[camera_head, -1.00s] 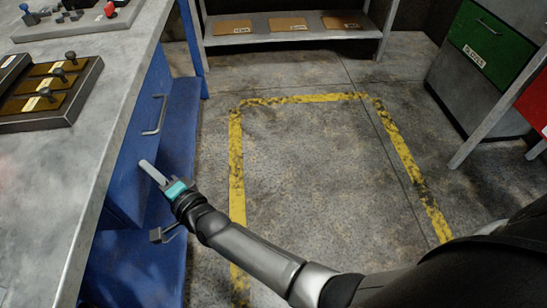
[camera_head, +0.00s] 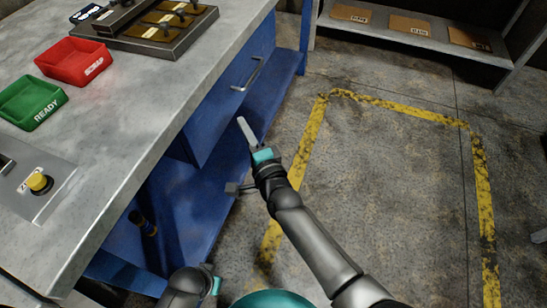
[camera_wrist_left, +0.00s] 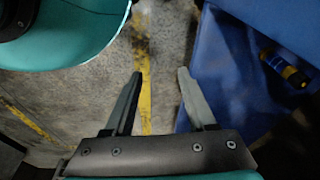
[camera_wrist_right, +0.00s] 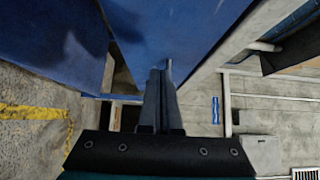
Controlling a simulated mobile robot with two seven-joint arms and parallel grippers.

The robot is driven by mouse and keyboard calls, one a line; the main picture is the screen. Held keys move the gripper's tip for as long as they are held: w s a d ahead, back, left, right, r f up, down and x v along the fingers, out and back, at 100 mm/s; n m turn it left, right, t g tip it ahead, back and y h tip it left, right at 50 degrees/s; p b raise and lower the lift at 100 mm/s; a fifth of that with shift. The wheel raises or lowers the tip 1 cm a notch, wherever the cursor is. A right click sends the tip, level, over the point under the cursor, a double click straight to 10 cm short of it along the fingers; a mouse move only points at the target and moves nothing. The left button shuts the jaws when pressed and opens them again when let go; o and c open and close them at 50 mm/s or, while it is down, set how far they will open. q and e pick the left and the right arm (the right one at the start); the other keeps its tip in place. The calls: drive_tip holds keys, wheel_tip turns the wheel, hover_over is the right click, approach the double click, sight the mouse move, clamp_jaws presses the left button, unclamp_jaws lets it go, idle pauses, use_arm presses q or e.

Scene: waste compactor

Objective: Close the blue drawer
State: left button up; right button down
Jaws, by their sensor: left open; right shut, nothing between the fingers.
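The blue drawer (camera_head: 225,108) is under the grey workbench top, with a metal bar handle (camera_head: 248,75) on its front. I cannot tell exactly how far it is pulled out. My right gripper (camera_head: 246,130) is shut and empty, its tip close to the drawer front, below the handle. In the right wrist view its shut fingers (camera_wrist_right: 162,85) point at a blue surface; contact cannot be told. My left arm shows at the bottom of the head view. In the left wrist view my left gripper (camera_wrist_left: 160,78) is open and empty, above the floor beside blue furniture.
A blue-and-yellow tool (camera_head: 143,223) is below the bench. Yellow-lined floor (camera_head: 395,180) to the right is free.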

use_arm(q)
drive_tip(key=s+a+f+p, duration=0.2)
drive_tip(key=s+a+f, duration=0.1)
drive_tip(key=a+f, duration=0.1)
drive_tip(key=shift+f, duration=0.15)
use_arm(e)
drive_tip(key=v, duration=0.8)
drive_tip(key=shift+s, duration=0.45)
drive_tip(key=shift+f, duration=0.1)
